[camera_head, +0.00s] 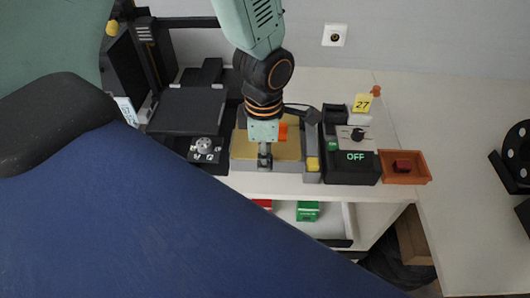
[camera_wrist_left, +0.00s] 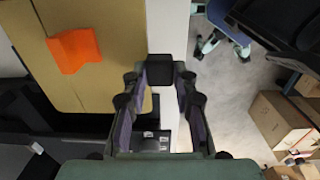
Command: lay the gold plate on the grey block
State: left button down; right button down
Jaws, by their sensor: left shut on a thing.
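The gold plate (camera_head: 290,148) is a flat sheet with an orange raised piece (camera_head: 283,132) on it. It shows large at the upper left of the left wrist view (camera_wrist_left: 115,35). The grey block (camera_head: 243,164) is under the plate in the head view, its front side showing. I cannot tell whether the plate fully rests on it. My left gripper (camera_head: 265,159) points down at the plate's front edge and is shut on it. My right gripper is not in view.
A black printer-like machine with a flat bed (camera_head: 187,110) stands left. A black device reading OFF (camera_head: 352,172) stands right, then an orange tray (camera_head: 415,180) holding a red piece. An open drawer below holds a green box (camera_head: 307,211).

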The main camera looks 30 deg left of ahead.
pick_arm(q)
jog(key=c, duration=1.5)
grip_release()
jog(key=shift+s+f, duration=0.1)
jog(key=o, duration=0.3)
jog(key=shift+s+a, duration=0.1)
jog(key=shift+s, duration=0.05)
jog(key=shift+o, duration=1.1)
jog(key=shift+w, duration=0.2)
jog(key=shift+s+r, duration=0.15)
jog(key=shift+r, duration=0.2)
jog(key=shift+r+p, duration=0.85)
jog(key=shift+p, duration=0.1)
jog(key=shift+r+p, duration=0.4)
jog(key=shift+r, duration=0.1)
